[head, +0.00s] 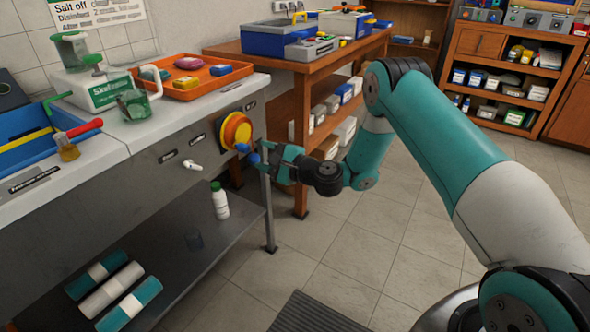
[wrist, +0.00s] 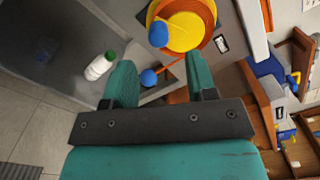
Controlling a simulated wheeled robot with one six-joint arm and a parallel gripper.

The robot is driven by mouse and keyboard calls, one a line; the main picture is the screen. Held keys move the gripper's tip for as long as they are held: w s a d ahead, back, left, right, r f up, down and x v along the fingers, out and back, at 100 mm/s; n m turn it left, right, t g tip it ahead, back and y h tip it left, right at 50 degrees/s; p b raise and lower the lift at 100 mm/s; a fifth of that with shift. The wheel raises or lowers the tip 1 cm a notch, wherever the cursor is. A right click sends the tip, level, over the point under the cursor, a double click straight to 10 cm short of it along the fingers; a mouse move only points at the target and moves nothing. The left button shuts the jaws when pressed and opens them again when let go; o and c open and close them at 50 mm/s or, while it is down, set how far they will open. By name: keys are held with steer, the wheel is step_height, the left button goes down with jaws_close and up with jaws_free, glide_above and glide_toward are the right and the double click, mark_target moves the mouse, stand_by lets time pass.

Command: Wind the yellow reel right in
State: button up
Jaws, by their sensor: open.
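The yellow reel (head: 237,132) is a yellow disc with an orange rim on the front panel of the bench, and it also shows at the top of the wrist view (wrist: 186,34). A blue knob (wrist: 158,34) sits on the reel's face near its edge. A blue ball (wrist: 148,77) is at the end of a short orange strip below the reel; it also shows in the head view (head: 253,159). My gripper (head: 262,153) is open in front of the reel. In the wrist view, the ball appears between its fingers (wrist: 159,62); I cannot tell whether they touch it.
A white tap-like handle (head: 193,166) sticks out of the panel left of the reel. A white bottle with a green cap (head: 219,200) stands on the lower shelf. An orange tray (head: 183,83) is on the bench top above. The tiled floor at right is clear.

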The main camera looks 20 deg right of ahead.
steer(key=b+v, duration=1)
steer(key=b, duration=0.4)
steer(key=shift+b, duration=0.3)
steer(key=shift+f, duration=0.1)
